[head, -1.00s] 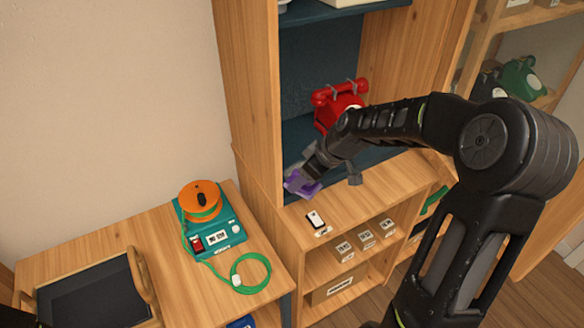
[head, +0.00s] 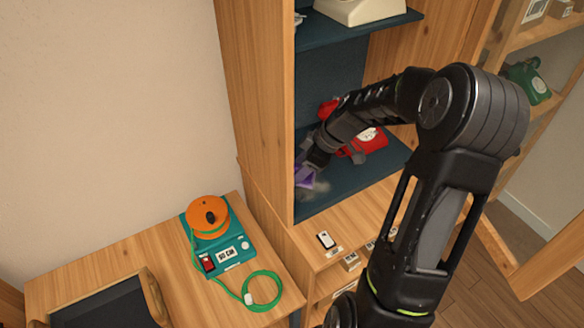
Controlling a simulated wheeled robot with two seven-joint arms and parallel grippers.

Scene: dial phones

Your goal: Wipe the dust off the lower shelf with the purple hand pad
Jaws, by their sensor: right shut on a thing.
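The purple hand pad (head: 304,176) is in the head view, inside the cabinet near its left wall, partly hidden by the wall and my gripper. My right gripper (head: 312,170) is shut on it. The pad is at or just above the dark blue lower shelf (head: 333,199); I cannot tell whether it touches. A pale grey patch, like dust, (head: 321,186) shows beside the pad. A red dial phone (head: 369,140) stands on the lower shelf behind my right forearm, which hides part of it. My left gripper is not in view.
An upper shelf (head: 330,31) with a cream phone (head: 360,8) is above. A ledge in front holds a small white device (head: 326,240). A side table at left holds a teal box with an orange reel (head: 208,217) and a dark tray (head: 100,306). A green phone (head: 527,80) stands at right.

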